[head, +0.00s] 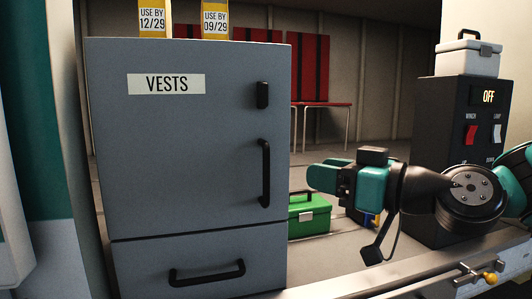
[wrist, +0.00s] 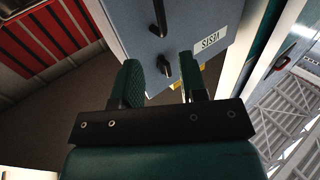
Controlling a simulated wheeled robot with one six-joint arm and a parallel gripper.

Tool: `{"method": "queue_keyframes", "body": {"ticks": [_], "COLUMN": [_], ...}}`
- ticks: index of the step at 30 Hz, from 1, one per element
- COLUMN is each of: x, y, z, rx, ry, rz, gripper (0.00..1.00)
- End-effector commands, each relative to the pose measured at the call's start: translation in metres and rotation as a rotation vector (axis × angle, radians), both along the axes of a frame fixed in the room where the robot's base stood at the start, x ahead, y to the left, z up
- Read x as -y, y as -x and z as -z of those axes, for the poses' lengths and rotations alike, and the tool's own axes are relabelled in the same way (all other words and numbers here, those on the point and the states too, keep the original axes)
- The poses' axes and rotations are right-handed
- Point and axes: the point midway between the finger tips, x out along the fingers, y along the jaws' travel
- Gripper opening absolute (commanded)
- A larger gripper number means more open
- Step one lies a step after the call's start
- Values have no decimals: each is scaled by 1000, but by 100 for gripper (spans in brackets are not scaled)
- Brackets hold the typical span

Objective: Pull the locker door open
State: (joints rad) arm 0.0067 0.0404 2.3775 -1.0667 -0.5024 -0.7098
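The grey locker door (head: 185,140) carries a VESTS label and is shut. Near its right edge are a small black latch (head: 262,95) and a vertical black bar handle (head: 265,172). My gripper (head: 322,178) is to the right of the door, apart from the handle. In the wrist view my gripper (wrist: 161,76) is open, with two green fingers apart and nothing between them. Beyond the fingers, the wrist view shows the tilted door with its latch (wrist: 163,66), handle (wrist: 158,18) and label (wrist: 210,40).
A drawer (head: 145,262) with a horizontal handle is below the door. A green case (head: 310,215) stands behind my gripper. A black switch box (head: 460,120) marked OFF, with a white case (head: 468,57) on top, stands at right. A rail (head: 400,277) runs along the front.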

Motion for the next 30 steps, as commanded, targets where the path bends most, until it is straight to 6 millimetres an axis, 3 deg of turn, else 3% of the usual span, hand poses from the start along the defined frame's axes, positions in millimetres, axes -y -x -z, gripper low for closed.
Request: {"method": "queue_keyframes", "body": {"ticks": [9, 15, 21, 30], "x": [-58, -82, -93, -94], "y": [-46, -68, -78, -79], "z": [-5, -3, -1, 0], "rx": [-3, -2, -1, -1], "ry": [2, 1, 1, 1], "rz": [-5, -3, -1, 0], "gripper": [39, 39, 39, 36]}}
